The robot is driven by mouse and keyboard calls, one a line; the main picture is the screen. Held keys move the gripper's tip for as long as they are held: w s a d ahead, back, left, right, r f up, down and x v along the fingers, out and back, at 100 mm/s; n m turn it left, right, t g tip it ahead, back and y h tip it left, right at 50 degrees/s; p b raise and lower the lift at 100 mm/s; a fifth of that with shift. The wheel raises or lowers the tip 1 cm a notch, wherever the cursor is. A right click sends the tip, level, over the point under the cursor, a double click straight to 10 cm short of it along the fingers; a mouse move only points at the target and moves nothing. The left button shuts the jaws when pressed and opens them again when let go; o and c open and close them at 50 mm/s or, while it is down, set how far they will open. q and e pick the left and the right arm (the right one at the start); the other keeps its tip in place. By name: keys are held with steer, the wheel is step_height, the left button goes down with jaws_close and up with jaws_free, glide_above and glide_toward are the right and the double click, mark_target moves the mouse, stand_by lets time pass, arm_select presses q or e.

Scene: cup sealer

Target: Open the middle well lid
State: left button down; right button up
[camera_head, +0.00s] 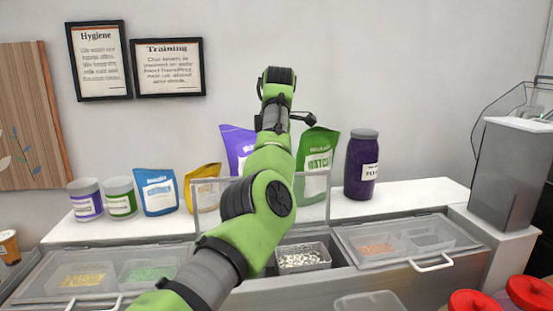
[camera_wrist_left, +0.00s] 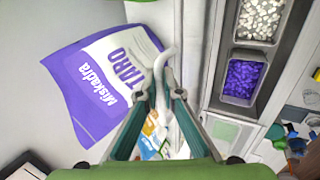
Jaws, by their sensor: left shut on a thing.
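The middle well lid (camera_head: 315,212) is a clear framed panel. It stands raised, close to upright, at the back of the middle well, and my arm hides much of it. Below it the well is uncovered, with a tub of white pieces (camera_head: 302,257) showing. My left arm reaches up across the middle of the head view and hides its own gripper there. In the left wrist view my left gripper (camera_wrist_left: 162,98) is shut on the lid's white curved handle (camera_wrist_left: 167,58). My right gripper is in neither view.
Pouches, tubs and a purple jar (camera_head: 361,165) line the white shelf behind the wells. The right lid (camera_head: 392,238) and left lid (camera_head: 42,283) lie closed. A grey machine (camera_head: 505,175) stands at right. A purple taro pouch (camera_wrist_left: 95,80) is near the gripper in the wrist view.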

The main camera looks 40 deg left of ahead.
arm_select(q)
steer(key=shift+w+a+f, duration=0.25)
steer(key=shift+a+f, duration=0.05)
steer(key=shift+f, duration=0.05)
steer(key=shift+f, duration=0.1)
stand_by(0.3)
steer(key=c, duration=2.2)
jaws_free()
steer(key=v, duration=1.1)
steer(key=shift+w+a+r, duration=0.1)
steer(key=shift+a+r, duration=0.1)
steer(key=shift+r, duration=0.4)
steer(key=shift+w, duration=0.1)
